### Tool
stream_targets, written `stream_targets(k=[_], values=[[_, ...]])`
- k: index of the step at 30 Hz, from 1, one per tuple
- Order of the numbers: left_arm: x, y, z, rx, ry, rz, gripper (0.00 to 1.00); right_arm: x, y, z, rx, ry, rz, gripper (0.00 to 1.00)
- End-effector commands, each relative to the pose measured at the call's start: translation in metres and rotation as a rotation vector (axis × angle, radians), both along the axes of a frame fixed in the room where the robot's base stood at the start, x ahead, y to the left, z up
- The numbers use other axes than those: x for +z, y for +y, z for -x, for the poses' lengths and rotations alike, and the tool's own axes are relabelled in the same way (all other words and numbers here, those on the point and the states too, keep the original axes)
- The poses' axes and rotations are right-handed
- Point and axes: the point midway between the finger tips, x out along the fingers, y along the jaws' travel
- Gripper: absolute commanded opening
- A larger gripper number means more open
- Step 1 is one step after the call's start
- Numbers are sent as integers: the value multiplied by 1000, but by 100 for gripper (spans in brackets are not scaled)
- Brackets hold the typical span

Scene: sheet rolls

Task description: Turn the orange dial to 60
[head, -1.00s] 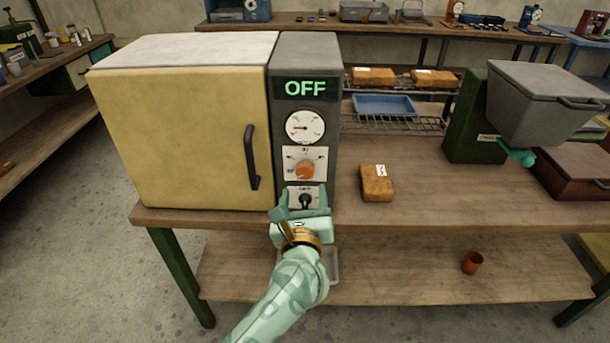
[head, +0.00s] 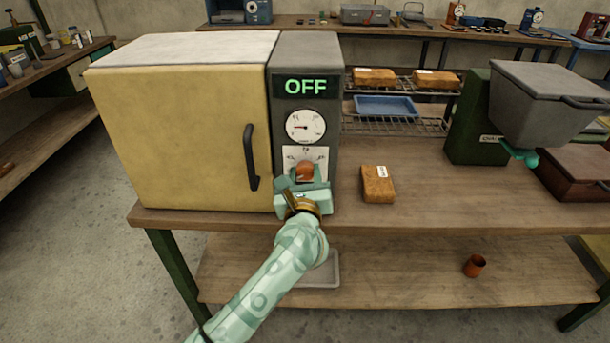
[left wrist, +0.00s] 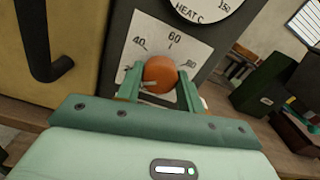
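The orange dial (head: 305,171) is on the oven's grey control panel, below the round gauge. In the left wrist view the dial (left wrist: 160,72) shows close up, with 40, 60 and 80 printed around it. 60 is at the top. A pale mark is at the dial's lower left, away from 60. My left gripper (head: 304,178) is at the panel with one finger on each side of the dial. In the left wrist view its fingers (left wrist: 161,84) look open, with narrow gaps beside the dial. My gripper hides the lower panel. My right gripper is not in view.
The oven (head: 180,130) has a yellow door with a black handle (head: 251,157) just left of the panel. Its display (head: 306,87) reads OFF. A brown block with a label (head: 377,184) lies on the bench to the right. A rack with a blue tray (head: 385,106) stands behind it.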

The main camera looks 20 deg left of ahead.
Motion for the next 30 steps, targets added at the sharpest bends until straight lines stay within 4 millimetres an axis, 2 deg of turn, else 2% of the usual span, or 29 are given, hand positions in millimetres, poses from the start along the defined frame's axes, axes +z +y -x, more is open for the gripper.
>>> stream_targets(k=[8, 14, 30], values=[[2, 0, 0, 0, 10, -39, 15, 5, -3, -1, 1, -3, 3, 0], [3, 0, 1, 1, 41, -140, 15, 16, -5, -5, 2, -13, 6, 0], [4, -1, 0, 0, 177, -616, 15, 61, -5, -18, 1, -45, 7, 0]])
